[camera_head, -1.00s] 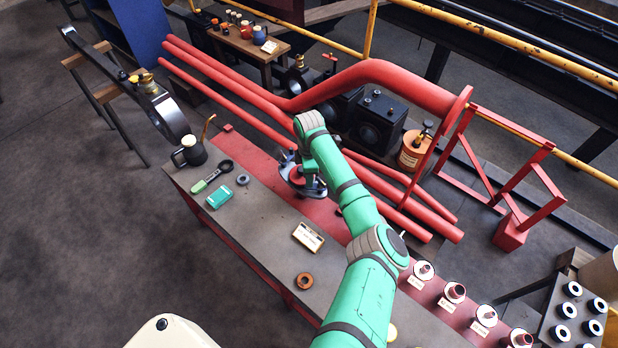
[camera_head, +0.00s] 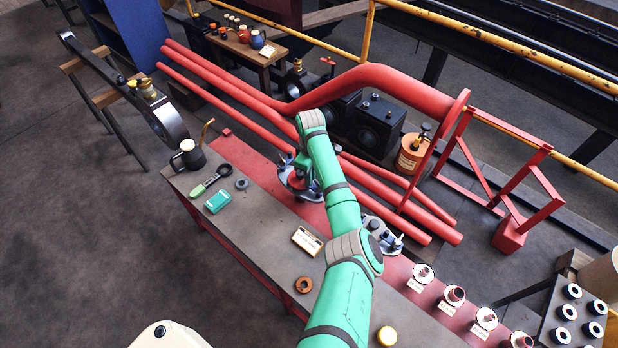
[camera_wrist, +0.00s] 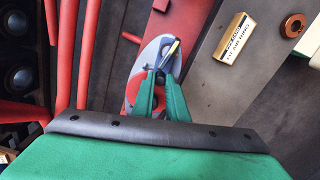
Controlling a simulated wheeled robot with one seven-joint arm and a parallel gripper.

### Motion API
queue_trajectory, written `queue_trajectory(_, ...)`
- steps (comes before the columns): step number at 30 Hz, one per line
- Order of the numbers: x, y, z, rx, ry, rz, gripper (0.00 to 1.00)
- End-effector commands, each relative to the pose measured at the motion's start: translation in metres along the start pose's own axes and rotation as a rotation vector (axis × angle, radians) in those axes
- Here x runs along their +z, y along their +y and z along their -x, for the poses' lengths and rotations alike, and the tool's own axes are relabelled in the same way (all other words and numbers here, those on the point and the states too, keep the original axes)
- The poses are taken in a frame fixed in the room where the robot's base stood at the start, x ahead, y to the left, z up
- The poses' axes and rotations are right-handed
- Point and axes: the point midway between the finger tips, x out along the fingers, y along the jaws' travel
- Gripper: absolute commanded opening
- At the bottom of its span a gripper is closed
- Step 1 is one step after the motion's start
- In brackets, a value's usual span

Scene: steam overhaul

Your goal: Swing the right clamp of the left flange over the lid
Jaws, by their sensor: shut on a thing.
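The left flange (camera_head: 293,186) is a grey plate on the red strip of the bench, partly hidden by my arm in the head view. In the wrist view the flange (camera_wrist: 151,54) is a pale oval plate with a red round lid (camera_wrist: 133,91) on its left side, partly covered by my fingers. My gripper (camera_wrist: 159,78) is over the flange, its green fingers shut on a small dark and shiny part, apparently the right clamp (camera_wrist: 171,50). How far the clamp reaches over the lid cannot be told. The second flange (camera_head: 390,240) lies to the right, beyond my arm.
Red pipes (camera_head: 225,95) run behind the bench. On the bench are a labelled block (camera_head: 307,241), a copper ring (camera_head: 303,285), a green box (camera_head: 218,201), a green-handled tool (camera_head: 205,186) and a dark jug (camera_head: 188,155). Several capped fittings (camera_head: 454,295) stand at the right.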

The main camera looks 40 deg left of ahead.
Motion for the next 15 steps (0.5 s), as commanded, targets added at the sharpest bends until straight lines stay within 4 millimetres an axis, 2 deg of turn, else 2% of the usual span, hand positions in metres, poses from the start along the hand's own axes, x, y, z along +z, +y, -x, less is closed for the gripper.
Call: queue_trajectory(15,0.0015,0.0046,0.0010,0.002,-0.001,-0.083,0.00)
